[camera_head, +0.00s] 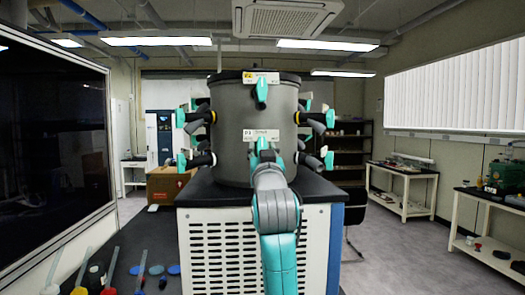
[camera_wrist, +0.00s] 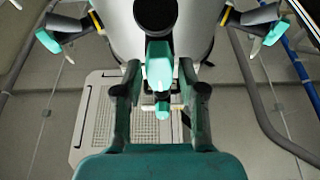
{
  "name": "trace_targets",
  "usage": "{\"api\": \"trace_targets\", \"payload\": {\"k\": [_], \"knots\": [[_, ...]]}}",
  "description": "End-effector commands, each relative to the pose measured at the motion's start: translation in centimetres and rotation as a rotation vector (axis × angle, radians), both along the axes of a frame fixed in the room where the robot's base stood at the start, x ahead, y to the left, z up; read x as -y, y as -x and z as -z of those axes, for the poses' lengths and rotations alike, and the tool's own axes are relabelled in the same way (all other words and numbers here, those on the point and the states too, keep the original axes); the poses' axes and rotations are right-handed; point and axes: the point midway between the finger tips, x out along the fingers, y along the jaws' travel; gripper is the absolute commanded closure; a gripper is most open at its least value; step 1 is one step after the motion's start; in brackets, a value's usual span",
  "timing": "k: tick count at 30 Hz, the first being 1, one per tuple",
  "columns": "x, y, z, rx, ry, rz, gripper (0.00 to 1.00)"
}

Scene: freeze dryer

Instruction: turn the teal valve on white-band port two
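The grey drum (camera_head: 226,110) has black ports with teal valves around it, in an upper and a lower row. A teal valve (camera_head: 262,143) on the lower front port shows just above my gripper (camera_head: 266,157), which partly hides it. In the wrist view a teal valve (camera_wrist: 159,66) lies between the two fingers of my gripper (camera_wrist: 160,72). A smaller teal piece (camera_wrist: 162,109) shows lower between the fingers. The band colour of this front port cannot be made out.
The drum stands on a black-topped white cabinet (camera_head: 215,240). A dark glass panel (camera_head: 55,140) stands at left.

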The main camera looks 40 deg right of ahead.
Motion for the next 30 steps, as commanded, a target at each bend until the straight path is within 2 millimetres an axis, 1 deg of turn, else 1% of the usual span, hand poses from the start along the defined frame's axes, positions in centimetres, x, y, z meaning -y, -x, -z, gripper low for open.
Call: {"api": "trace_targets", "payload": {"k": [9,13,17,25,30], "knots": [[-0.1,0.1,0.0,0.002,0.001,0.000,0.54],[-0.6,0.8,0.4,0.001,0.001,-0.001,0.54],[-1.7,2.4,1.2,0.002,0.002,-0.002,0.54],[-4.5,6.5,3.2,0.003,0.002,-0.002,0.54],[-5.7,8.3,4.1,0.001,0.002,-0.002,0.54]]}}
